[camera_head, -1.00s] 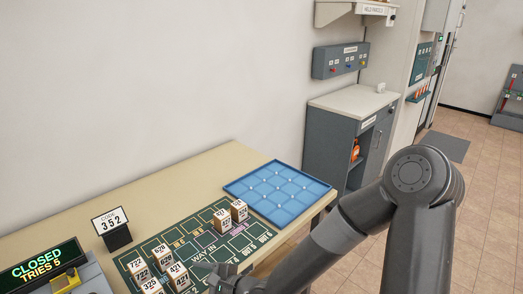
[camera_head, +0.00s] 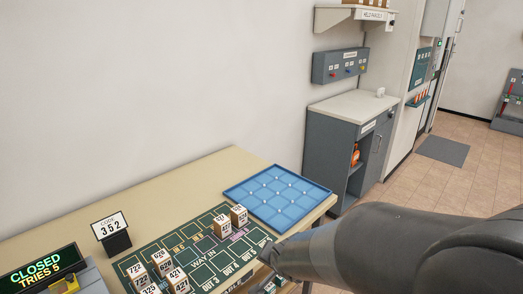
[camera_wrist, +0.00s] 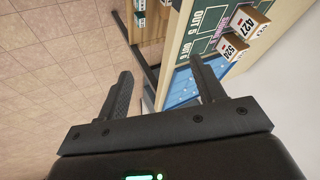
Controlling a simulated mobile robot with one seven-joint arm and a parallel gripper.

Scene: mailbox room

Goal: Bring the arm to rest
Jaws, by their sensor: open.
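My gripper (camera_wrist: 165,98) is open and empty in the wrist view, its two dark fingers apart. Past the fingers are the table's edge, the green mat and part of the blue tray (camera_wrist: 184,86). In the head view my arm comes in from the lower right and reaches to the front edge of the table (camera_head: 150,190).
The green mat (camera_head: 205,272) holds several numbered blocks (camera_head: 221,226). A blue tray (camera_head: 278,195) lies right of it. A code sign (camera_head: 110,226) and a display reading CLOSED, TRIES 5 (camera_head: 38,270) stand left. A grey cabinet (camera_head: 335,150) stands behind; open floor (camera_head: 470,165) lies right.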

